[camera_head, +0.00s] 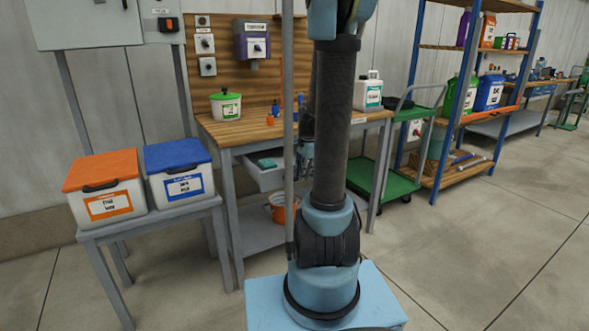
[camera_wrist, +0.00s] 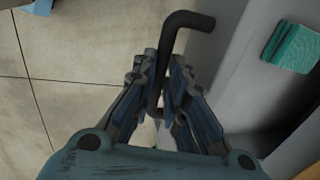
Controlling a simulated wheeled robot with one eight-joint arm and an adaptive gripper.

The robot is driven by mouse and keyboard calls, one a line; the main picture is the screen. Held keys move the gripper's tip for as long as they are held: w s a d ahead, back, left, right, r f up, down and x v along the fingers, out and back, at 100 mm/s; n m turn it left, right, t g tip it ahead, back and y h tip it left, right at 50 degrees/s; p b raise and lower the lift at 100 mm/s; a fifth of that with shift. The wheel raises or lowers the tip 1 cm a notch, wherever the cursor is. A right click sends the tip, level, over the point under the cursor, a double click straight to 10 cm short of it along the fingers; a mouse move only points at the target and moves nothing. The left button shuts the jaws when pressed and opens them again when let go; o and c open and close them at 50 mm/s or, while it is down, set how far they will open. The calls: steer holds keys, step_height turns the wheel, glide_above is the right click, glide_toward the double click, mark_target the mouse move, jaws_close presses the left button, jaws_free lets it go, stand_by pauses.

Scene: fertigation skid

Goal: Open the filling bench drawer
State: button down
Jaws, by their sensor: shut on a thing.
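The filling bench (camera_head: 215,128) has a wooden top, and its grey drawer (camera_head: 268,181) stands out from under it, partly open. A green block (camera_head: 268,163) lies inside, and it also shows in the wrist view (camera_wrist: 291,47). In the wrist view the drawer's front (camera_wrist: 222,65) runs down the right side, with a black bar handle (camera_wrist: 190,20) on it. My gripper (camera_wrist: 164,68) is shut on this handle, with fingers on both sides of it. In the head view my arm hides the handle and most of the gripper.
An orange bucket (camera_head: 279,207) stands under the drawer on the bench's lower shelf (camera_head: 255,236). Two lidded boxes, orange (camera_head: 103,187) and blue (camera_head: 180,171), stand on a side table at left. A green cart (camera_head: 385,184) and a blue shelf rack (camera_head: 447,120) are at right. Right foreground floor is clear.

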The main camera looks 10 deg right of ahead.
steer(key=shift+s+d, duration=0.2)
steer(key=shift+s, duration=0.45)
steer(key=shift+s+d, duration=0.25)
steer(key=shift+s, duration=0.45)
steer(key=shift+s+d, duration=0.2)
steer(key=shift+s, duration=0.45)
steer(key=c, duration=1.6)
jaws_free()
steer(key=shift+r, duration=0.2)
step_height(320, 180, up, 11)
steer(key=s, duration=0.2)
steer(key=shift+d+r, duration=0.2)
steer(key=shift+d, duration=0.15)
steer(key=s+a+f+n, duration=0.3)
steer(key=s+f+n, duration=0.2)
steer(key=s, duration=0.5)
steer(key=s+a+f+n, duration=0.4)
steer(key=s+f+n, duration=0.2)
steer(key=s+n, duration=0.3)
steer(key=shift+s+a+f+n+h, duration=0.2)
steer(key=shift+s+a+n+h, duration=0.1)
steer(key=shift+s+n, duration=0.15)
